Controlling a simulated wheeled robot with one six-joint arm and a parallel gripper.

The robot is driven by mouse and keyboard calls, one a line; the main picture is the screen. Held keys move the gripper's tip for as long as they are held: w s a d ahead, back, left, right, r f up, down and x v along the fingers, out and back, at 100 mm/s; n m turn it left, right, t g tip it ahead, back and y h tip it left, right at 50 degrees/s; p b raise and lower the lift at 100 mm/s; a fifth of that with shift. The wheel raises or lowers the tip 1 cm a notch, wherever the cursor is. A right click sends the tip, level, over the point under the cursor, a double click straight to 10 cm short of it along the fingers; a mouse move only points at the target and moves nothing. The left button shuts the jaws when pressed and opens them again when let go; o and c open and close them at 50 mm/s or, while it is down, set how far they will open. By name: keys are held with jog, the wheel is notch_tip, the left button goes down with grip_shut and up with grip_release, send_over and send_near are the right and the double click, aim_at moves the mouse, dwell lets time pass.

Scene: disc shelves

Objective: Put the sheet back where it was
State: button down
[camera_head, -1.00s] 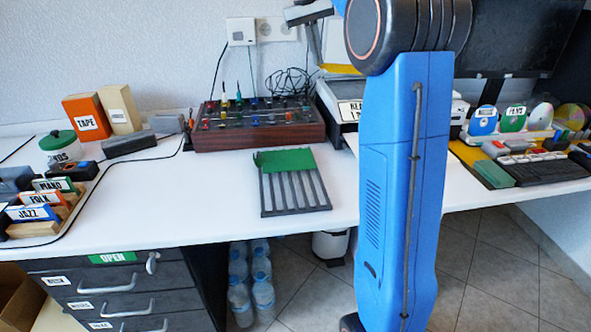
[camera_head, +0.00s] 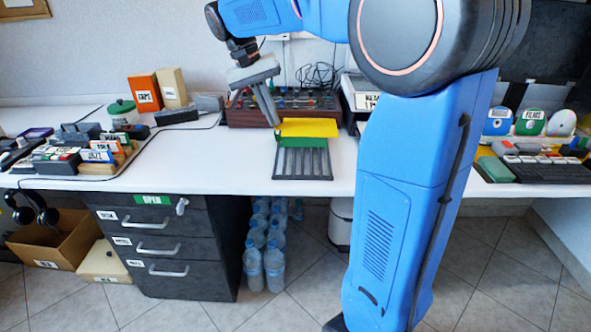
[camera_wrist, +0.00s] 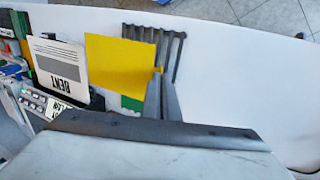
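A yellow sheet (camera_head: 308,128) is at the tip of my gripper (camera_head: 275,122), over the far part of a dark slotted rack (camera_head: 303,163) on the white desk. In the wrist view the yellow sheet (camera_wrist: 118,65) hangs at the fingertips (camera_wrist: 159,74), which look shut on its edge. A green sheet (camera_head: 303,142) lies across the rack just in front of the yellow one. A green corner (camera_wrist: 131,103) also shows in the wrist view. I cannot tell whether the yellow sheet touches the rack.
Behind the rack stands a wooden-sided knob panel (camera_head: 245,112). A printer-like device with a label (camera_head: 366,101) is to its right. Card holders (camera_head: 105,155) are at the left, a keyboard (camera_head: 545,170) at the right. The desk left of the rack (camera_head: 225,165) is bare.

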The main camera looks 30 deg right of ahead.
jog(key=shift+s+a+f, duration=0.15)
jog(key=shift+a+f, duration=0.05)
jog(key=shift+f, duration=1.55)
jog(key=shift+s+a+f, duration=0.2)
jog(key=shift+f, duration=1.5)
jog(key=shift+s+a+f, duration=0.15)
jog(key=shift+a+f, duration=0.05)
jog(key=shift+f, duration=1.55)
jog(key=shift+f, duration=0.15)
jog(key=c, duration=2)
grip_release()
jog(key=shift+c, duration=0.2)
